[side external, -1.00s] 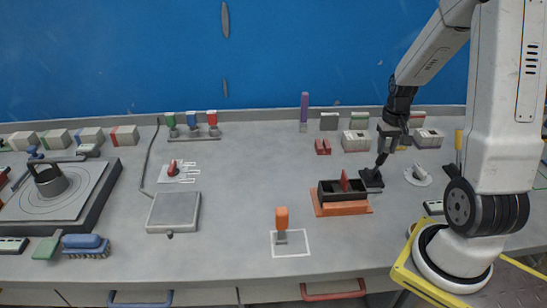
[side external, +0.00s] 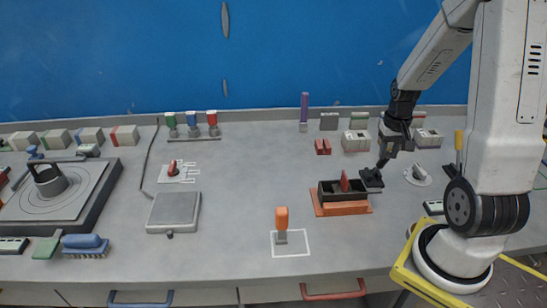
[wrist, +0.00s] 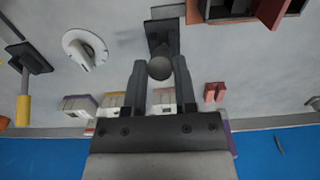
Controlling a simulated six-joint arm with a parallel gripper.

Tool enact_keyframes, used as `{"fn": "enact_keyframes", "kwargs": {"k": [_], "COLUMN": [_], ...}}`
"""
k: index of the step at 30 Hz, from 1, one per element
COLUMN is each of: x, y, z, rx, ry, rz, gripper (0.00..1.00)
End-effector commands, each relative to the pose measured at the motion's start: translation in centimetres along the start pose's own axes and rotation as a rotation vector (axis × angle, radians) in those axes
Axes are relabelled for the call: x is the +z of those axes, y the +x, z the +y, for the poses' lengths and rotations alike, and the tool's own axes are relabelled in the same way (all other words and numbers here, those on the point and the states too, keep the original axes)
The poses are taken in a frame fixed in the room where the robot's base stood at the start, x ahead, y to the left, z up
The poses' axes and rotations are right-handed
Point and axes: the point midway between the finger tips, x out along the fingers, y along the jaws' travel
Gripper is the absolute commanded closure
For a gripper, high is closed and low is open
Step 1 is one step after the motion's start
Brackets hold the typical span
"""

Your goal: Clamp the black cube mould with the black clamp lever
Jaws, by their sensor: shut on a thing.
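The black cube mould (side external: 328,195) is an open, compartmented box on an orange-red base, with a red upright piece in it. The black clamp lever (side external: 371,178) stands at its right end, its arm tilted up and to the right, away from the mould. My gripper (side external: 384,160) is shut on the lever's upper end. In the wrist view, my gripper (wrist: 160,76) has a finger on each side of the lever's round dark knob (wrist: 159,68). The mould shows partly at the top right (wrist: 235,8). Contact between clamp and mould is unclear.
A white disc with a handle (side external: 418,176) lies right of the lever. Grey-white blocks (side external: 356,141) and red blocks (side external: 322,147) stand behind. An orange-handled tool (side external: 282,222) stands in a white square in front.

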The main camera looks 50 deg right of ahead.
Motion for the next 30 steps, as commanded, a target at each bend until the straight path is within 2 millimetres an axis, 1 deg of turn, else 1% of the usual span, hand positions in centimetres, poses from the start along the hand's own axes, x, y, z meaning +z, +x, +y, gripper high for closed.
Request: {"fn": "enact_keyframes", "kwargs": {"k": [15, 16, 17, 18, 19, 30], "x": [1.16, 1.15, 1.13, 1.1, 1.08, 0.9], "y": [0.51, 0.51, 0.51, 0.5, 0.49, 0.29], "z": [0.02, 0.02, 0.02, 0.02, 0.02, 0.0], "rx": [0.0, 0.0, 0.0, 0.0, 0.0, 0.0], "ry": [0.0, 0.0, 0.0, 0.0, 0.0, 0.0], "rz": [-0.008, -0.008, -0.007, -0.006, -0.006, 0.0], "gripper": [1.0, 0.59, 0.49, 0.36, 0.29, 0.29]}}
